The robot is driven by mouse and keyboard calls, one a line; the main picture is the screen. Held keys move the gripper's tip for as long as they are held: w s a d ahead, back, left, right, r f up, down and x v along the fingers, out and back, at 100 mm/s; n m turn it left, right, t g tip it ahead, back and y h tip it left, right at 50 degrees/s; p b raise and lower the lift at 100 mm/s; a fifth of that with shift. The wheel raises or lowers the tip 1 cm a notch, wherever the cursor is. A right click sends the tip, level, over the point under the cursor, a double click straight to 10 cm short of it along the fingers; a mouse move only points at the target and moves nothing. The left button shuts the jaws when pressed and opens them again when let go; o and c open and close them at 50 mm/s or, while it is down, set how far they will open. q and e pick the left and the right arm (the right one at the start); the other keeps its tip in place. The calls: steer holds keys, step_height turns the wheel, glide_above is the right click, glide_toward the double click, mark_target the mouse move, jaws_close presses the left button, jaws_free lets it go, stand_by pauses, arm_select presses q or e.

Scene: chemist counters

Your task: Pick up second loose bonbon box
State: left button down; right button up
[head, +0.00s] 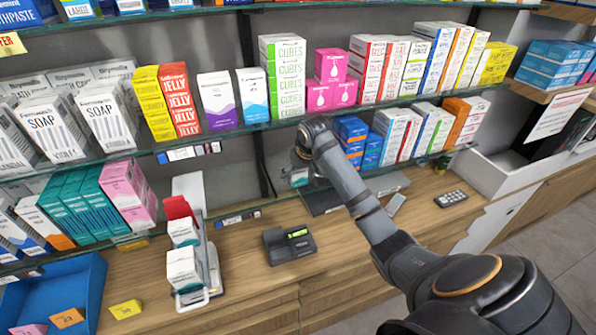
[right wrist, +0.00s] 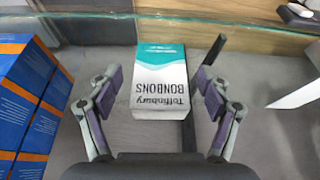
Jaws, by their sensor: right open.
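A white and teal bonbon box (right wrist: 160,95), lettered "Toffinbury BONBONS", stands between the fingers of my right gripper (right wrist: 158,78) in the right wrist view. Its lettering appears upside down there. The fingers are spread, one on each side, with a visible gap to the box on both sides. In the head view my right arm reaches over the glass shelves at the middle, and its wrist hides most of the gripper. My left gripper is not in view.
Blue and orange boxes (right wrist: 30,100) stand close to the left finger in the right wrist view. A glass shelf edge (right wrist: 230,35) crosses behind the box.

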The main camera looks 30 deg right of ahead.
steer(key=shift+w+f, duration=0.2)
steer(key=shift+f, duration=0.2)
steer(key=c, duration=1.2)
steer(key=shift+r, duration=0.1)
